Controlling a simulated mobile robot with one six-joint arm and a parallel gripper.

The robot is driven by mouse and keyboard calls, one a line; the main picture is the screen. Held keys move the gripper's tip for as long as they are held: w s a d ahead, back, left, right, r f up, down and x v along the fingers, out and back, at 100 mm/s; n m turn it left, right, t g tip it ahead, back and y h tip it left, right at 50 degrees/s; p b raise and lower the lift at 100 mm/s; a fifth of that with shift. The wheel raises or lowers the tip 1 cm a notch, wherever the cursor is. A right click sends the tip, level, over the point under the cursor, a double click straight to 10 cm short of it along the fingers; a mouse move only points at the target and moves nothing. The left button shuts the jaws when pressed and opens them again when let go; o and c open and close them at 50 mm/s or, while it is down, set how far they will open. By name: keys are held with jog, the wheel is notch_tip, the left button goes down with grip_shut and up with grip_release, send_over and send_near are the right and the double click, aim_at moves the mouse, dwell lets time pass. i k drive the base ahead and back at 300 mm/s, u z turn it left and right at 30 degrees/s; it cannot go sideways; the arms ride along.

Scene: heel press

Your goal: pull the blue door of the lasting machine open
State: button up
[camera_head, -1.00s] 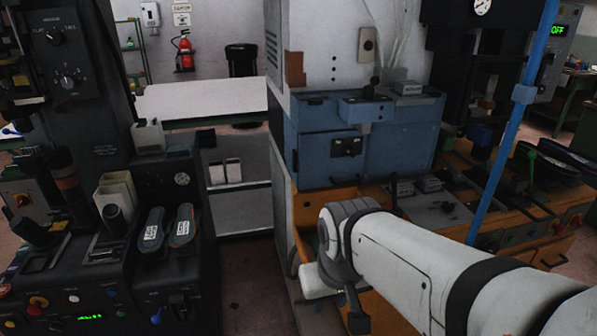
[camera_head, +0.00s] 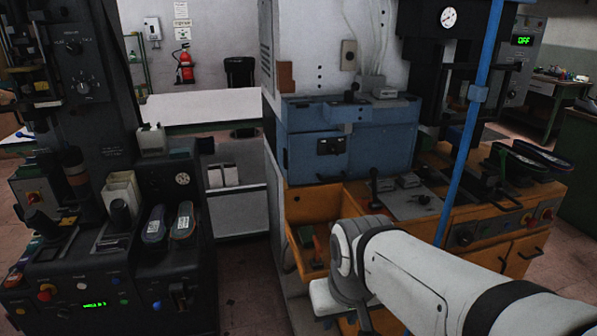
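The blue door (camera_head: 369,152) is on the front of the blue housing of the lasting machine, in the middle of the head view. It looks shut. My white arm reaches in from the lower right, below and in front of the door. The arm's visible end is apart from the door, beside an orange drawer (camera_head: 304,262). My gripper's fingers cannot be made out.
The orange drawer stands pulled out below the blue housing, with a few things inside. A blue pole (camera_head: 462,150) rises at the right. A black machine (camera_head: 85,250) with shoe soles stands at the left. Some floor shows between the machines.

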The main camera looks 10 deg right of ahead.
aim_at(311, 162)
jog(key=z, duration=0.05)
jog(key=i, duration=0.9)
jog(key=u, duration=0.05)
